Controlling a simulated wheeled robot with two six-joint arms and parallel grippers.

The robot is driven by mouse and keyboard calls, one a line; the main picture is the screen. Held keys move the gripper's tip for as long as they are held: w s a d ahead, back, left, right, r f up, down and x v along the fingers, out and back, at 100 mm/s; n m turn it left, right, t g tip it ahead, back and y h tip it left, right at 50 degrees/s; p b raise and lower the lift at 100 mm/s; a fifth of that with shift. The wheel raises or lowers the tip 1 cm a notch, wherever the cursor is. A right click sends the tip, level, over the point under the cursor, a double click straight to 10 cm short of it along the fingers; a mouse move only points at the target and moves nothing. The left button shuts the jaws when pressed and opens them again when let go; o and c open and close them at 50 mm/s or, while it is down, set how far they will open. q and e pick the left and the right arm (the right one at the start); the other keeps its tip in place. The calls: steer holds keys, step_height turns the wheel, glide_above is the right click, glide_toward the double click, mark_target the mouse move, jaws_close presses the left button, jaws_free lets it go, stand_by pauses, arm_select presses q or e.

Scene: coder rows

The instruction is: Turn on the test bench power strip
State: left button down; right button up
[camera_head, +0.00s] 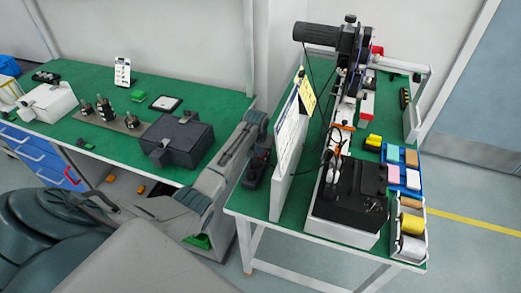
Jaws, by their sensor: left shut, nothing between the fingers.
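The right-hand green-topped bench (265,227) carries a row of equipment. I cannot make out for certain which item is the power strip. A narrow pale strip with orange parts (336,146) runs along the bench beside a large black box (350,196); its switch is not clear. My left gripper (250,182) is shut and empty over the bench's left edge, beside the upright white panel (289,150). Whether it touches anything is unclear. My right gripper is not in view.
Trays of coloured items (403,170) and a bin of tape rolls (411,226) line the bench's right side. A black motor-like device (318,34) stands at the back. The left bench holds a dark box (180,136). Floor is open at right.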

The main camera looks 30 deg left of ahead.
arm_select(q)
steer(key=shift+w+f, duration=0.1)
steer(key=shift+w+f+b, duration=0.15)
steer(key=shift+f+b, duration=0.05)
steer(key=shift+b, duration=0.2)
steer(key=shift+s+r, duration=0.1)
steer(key=shift+s, duration=0.1)
steer(key=shift+s+r, duration=0.2)
steer(key=shift+r, duration=0.05)
steer(key=shift+w+f, duration=0.1)
steer(key=shift+w, duration=0.45)
steer(key=shift+w+a+r, duration=0.1)
steer(key=shift+w+r, duration=0.15)
steer(key=shift+w, duration=0.05)
steer(key=shift+r, duration=0.15)
